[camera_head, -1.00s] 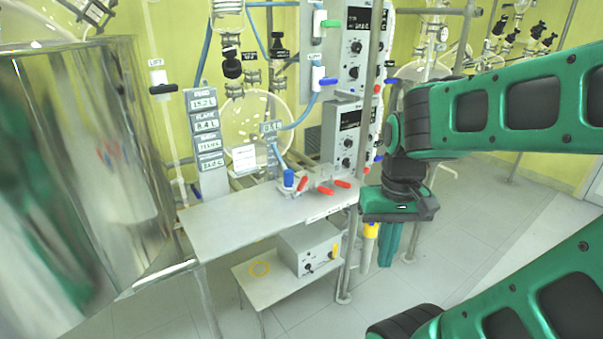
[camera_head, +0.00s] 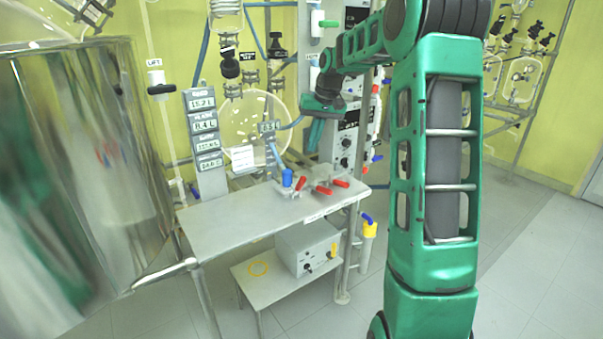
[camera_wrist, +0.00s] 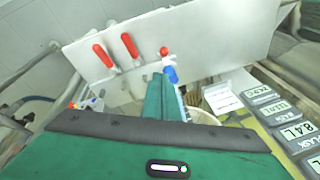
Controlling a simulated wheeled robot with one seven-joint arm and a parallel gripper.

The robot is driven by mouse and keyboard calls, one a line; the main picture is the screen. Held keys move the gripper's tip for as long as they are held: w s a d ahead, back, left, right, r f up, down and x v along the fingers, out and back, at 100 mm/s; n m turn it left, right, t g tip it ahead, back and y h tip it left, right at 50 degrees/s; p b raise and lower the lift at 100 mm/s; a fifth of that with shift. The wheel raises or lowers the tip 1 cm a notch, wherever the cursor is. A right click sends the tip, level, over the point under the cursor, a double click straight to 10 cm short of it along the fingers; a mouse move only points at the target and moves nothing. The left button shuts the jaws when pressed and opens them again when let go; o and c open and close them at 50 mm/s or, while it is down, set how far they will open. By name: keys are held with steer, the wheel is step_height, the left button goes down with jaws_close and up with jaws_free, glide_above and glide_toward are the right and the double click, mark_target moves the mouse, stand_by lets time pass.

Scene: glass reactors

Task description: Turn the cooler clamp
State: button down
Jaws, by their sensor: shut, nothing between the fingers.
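My gripper (camera_head: 313,147) is shut and empty, pointing down above the back right of the grey table. In the wrist view its green fingers (camera_wrist: 162,95) are together. Their tips appear beside a blue handle (camera_wrist: 170,74), with no clear contact. The blue handle also shows in the head view (camera_head: 287,178), upright near the table's back edge. I cannot tell which handle belongs to the cooler clamp.
The grey table (camera_head: 225,215) has a bare left part. A round glass vessel (camera_head: 250,125) and a sign column (camera_head: 205,130) stand behind it. A control box (camera_head: 308,247) sits on the lower shelf. A large shiny metal vessel (camera_head: 90,150) fills the left side. Floor is clear at right.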

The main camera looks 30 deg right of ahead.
steer(key=w+d, duration=0.2)
steer(key=w, duration=0.2)
glide_above(298, 184)
steer(key=w+d, duration=0.4)
step_height(298, 184, down, 10)
steer(key=s+f, duration=0.1)
steer(key=s+a, duration=0.1)
steer(key=shift+s+a+f+t, duration=0.15)
steer(key=shift+s+f+t, duration=0.15)
steer(key=shift+s+f, duration=0.1)
